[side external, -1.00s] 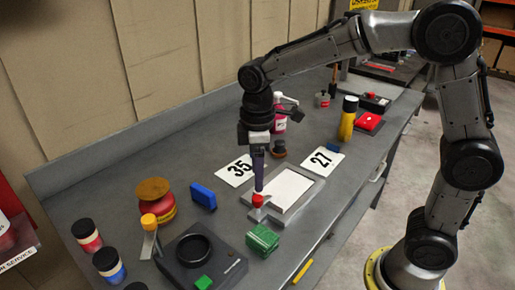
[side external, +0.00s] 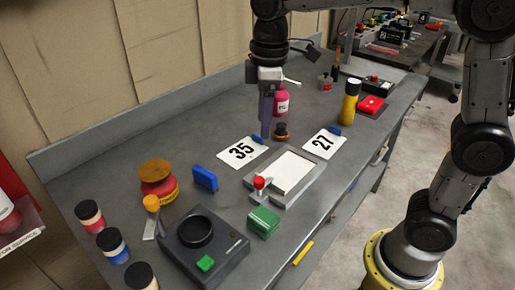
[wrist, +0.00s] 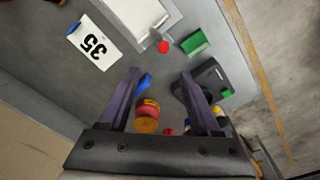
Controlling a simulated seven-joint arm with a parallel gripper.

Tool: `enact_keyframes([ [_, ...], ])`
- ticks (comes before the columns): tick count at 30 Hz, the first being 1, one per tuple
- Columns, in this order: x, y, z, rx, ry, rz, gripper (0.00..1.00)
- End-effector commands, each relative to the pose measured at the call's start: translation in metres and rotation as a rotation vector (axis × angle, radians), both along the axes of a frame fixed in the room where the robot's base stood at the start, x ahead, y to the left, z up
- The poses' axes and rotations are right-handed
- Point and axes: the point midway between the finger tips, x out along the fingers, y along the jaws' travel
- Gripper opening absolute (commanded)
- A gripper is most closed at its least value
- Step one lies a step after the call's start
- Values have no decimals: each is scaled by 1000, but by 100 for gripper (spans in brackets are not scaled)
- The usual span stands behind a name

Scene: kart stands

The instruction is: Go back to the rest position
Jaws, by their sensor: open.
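My gripper (side external: 266,115) hangs fingers down above the bench, over the area by the number 35 card. In the wrist view my gripper (wrist: 160,95) has its two purple fingers well apart, open, with nothing held between them. Below it, a grey clamp tray (side external: 262,207) holding a white sheet (side external: 286,176) lies on the bench. A red-knobbed lever (side external: 259,183) stands at the tray's near-left corner, apart from the fingers. The knob also shows in the wrist view (wrist: 164,47).
Around stand a 35 card (side external: 240,152), 27 card (side external: 323,143), blue block (side external: 204,178), green block (side external: 263,222), black device (side external: 225,262), red-and-orange pot (side external: 158,183), pink bottle (side external: 281,102) and yellow bottle (side external: 349,108). Paint jars (side external: 112,244) line the left edge. Air above the bench is clear.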

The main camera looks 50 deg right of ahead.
Motion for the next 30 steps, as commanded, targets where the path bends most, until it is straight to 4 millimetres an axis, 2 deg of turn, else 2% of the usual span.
enact_keyframes([
  [1,-11,-7,13,5,-31,-14,64],
  [4,-42,-21,30,15,-96,-55,64],
  [9,-102,-42,37,45,-217,-207,64],
  [11,-122,-48,33,59,-259,-275,64],
  [15,-165,-57,11,104,-351,-448,64],
  [18,-185,-60,-10,139,-392,-561,64],
  [23,-195,-60,-38,180,-396,-703,64],
  [30,-190,-60,-36,205,-411,-763,64],
])
